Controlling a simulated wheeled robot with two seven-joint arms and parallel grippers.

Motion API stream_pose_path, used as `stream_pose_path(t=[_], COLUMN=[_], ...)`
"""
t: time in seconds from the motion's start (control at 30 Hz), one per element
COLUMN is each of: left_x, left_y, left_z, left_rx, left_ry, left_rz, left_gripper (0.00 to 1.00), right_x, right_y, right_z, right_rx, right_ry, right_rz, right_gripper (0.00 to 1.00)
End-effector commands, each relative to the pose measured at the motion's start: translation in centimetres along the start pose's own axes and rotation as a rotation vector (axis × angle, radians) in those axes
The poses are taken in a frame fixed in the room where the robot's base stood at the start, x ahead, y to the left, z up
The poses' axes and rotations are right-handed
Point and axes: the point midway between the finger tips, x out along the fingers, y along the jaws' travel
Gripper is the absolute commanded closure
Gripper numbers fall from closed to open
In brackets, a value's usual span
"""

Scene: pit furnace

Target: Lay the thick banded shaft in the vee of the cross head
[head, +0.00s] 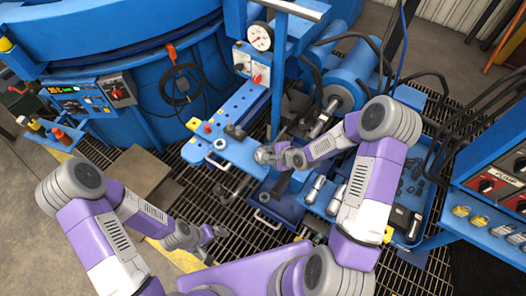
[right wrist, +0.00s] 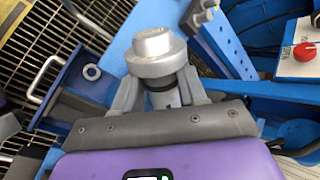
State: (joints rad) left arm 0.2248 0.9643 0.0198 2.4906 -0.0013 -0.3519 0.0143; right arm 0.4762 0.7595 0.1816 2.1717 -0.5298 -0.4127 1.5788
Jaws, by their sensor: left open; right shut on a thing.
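My right gripper (head: 272,155) is shut on a grey metal shaft (right wrist: 154,52). In the right wrist view the shaft's wide, stepped end stands out beyond the fingers, and a darker part shows between them. I cannot tell its full length or all its bands. In the head view this gripper is over the front right edge of a blue bench (head: 238,150), which has a long perforated beam (head: 243,103). I cannot make out the vee of the cross head. My left gripper (head: 214,238) is open and empty, low over the floor grating.
A blue hydraulic cylinder (head: 350,78) and a gauge (head: 260,37) stand behind. A round blue furnace (head: 150,120) fills the upper left.

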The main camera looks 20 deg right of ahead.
Motion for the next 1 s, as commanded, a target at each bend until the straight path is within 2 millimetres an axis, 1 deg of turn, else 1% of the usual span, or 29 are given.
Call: stream_pose_path(t=[0.03, 0.17, 0.3, 0.5, 0.6, 0.7, 0.77, 1.0], left_x=[-0.3, -0.6, -1.0, -1.5, -1.6, -1.7, -1.8, -1.5], left_y=[0.1, 0.2, 0.4, 0.6, 0.6, 0.7, 0.7, 0.6], left_z=[0.0, 0.0, 0.1, 0.1, 0.1, 0.1, 0.1, 0.1], left_rx=[0.0, 0.0, 0.0, 0.0, 0.0, 0.0, 0.0, 0.0], left_ry=[0.0, 0.0, 0.0, 0.0, 0.0, 0.0, 0.0, 0.0], left_rz=[0.0, 0.0, 0.0, 0.0, 0.0, 0.0, 0.0, 0.0], left_gripper=[0.08, 0.08, 0.08, 0.08, 0.08, 0.08, 0.08, 0.08], right_x=[-0.2, -0.7, -1.6, -3.3, -4.2, -4.8, -5.0, -5.1], right_y=[-0.4, -0.2, -0.1, -0.5, -0.8, -1.1, -1.2, -1.1], right_z=[-0.5, -2.4, -4.8, -8.5, -10.0, -11.0, -11.4, -11.8], right_rx=[-0.059, -0.202, -0.347, -0.511, -0.565, -0.597, -0.609, -0.621], right_ry=[0.004, 0.013, 0.021, 0.032, 0.035, 0.038, 0.039, 0.038], right_rz=[-0.002, 0.009, 0.009, -0.006, -0.015, -0.02, -0.024, -0.026], right_gripper=[1.0, 1.0, 1.0, 1.0, 1.0, 1.0, 1.0, 1.0])
